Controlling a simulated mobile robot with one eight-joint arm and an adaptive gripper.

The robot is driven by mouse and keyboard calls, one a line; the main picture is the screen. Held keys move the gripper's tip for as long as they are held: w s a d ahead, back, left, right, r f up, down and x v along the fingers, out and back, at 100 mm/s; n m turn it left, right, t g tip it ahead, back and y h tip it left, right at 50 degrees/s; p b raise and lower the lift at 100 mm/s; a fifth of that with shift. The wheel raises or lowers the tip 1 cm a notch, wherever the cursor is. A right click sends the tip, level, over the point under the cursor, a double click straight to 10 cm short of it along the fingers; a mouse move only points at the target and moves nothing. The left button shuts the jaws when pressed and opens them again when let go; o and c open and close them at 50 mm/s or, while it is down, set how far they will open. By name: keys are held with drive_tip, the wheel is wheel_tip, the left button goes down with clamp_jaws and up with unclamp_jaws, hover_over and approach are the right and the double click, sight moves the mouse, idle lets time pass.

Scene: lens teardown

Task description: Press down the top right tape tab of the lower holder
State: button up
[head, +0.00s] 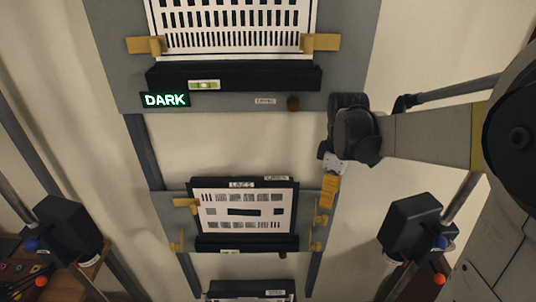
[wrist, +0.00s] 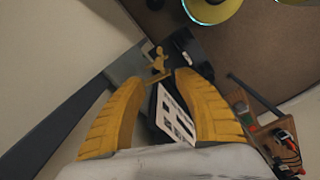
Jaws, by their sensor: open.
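The lower holder (head: 160,212) is a grey board with a black frame and a white patterned chart (head: 240,223). Its top right tape tab (head: 320,213) is yellow and stands off to the right of the chart, not across its edge. The top left tab (head: 186,202) reaches toward the chart's edge. My gripper (head: 328,192) is just above the top right tab in the head view, its yellow fingers open and empty. In the wrist view, yellow tab pieces (wrist: 157,62) show beyond the gap between the open fingers (wrist: 163,82). I cannot tell whether they touch.
An upper holder (head: 110,60) with a larger chart, a bubble level and a lit DARK sign (head: 166,100) hangs above. Black lamp heads on poles stand left (head: 66,228) and right (head: 410,222). Another dark frame (head: 250,288) is at the bottom. Bare wall lies between.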

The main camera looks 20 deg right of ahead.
sight(326, 216)
drive_tip(key=shift+w+d, duration=0.15)
drive_tip(key=shift+w, duration=0.3)
drive_tip(key=f+b, duration=0.1)
drive_tip(key=f, duration=0.6)
drive_tip(key=f+b, duration=0.1)
drive_tip(key=f, duration=0.2)
drive_tip(key=shift+s+d+f+b, duration=0.1)
drive_tip(key=shift+s+f+b, duration=0.2)
drive_tip(key=shift+f, duration=0.05)
clamp_jaws()
